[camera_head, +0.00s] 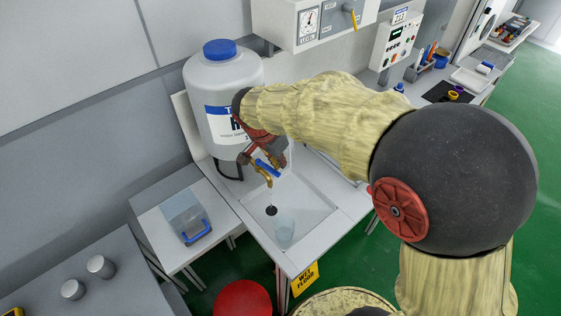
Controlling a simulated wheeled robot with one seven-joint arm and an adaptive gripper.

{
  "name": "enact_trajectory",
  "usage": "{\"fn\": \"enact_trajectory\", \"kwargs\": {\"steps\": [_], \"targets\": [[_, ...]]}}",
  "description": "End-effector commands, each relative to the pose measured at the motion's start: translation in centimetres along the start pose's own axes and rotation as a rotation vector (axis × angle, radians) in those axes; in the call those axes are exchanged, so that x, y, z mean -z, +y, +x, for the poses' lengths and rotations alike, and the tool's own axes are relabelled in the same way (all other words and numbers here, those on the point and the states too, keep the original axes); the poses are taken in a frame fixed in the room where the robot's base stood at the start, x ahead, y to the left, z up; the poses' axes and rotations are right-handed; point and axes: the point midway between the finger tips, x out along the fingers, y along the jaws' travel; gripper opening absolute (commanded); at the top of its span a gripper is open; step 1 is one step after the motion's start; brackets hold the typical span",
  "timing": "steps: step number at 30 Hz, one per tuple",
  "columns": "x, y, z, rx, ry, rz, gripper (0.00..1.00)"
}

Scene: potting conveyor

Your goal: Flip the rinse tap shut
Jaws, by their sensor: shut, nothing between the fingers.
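The rinse tap (262,177) is a brass spout with a blue lever handle (266,168), below a large white canister (215,90) with a blue cap. A thin stream seems to run from its spout toward the dark drain (271,211) in the white sink (300,205). My gripper (252,157) is shut and empty, right above and beside the tap's lever. I cannot tell whether the fingertips touch the lever. My arm comes in from the right and covers part of the canister's label.
A side table at left holds a clear box with a blue handle (194,230). A red round stool (243,298) and a yellow wet-floor sign (304,279) stand in front. A grey wall box with a gauge (308,24) hangs above.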

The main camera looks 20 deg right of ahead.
Motion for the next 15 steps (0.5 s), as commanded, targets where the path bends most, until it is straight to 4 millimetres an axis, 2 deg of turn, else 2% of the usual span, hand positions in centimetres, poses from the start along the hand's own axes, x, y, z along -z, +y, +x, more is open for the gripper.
{"fn": "enact_trajectory", "kwargs": {"steps": [15], "targets": [[0.2,-1.6,0.2,0.0,-0.001,-0.002,0.0]]}}
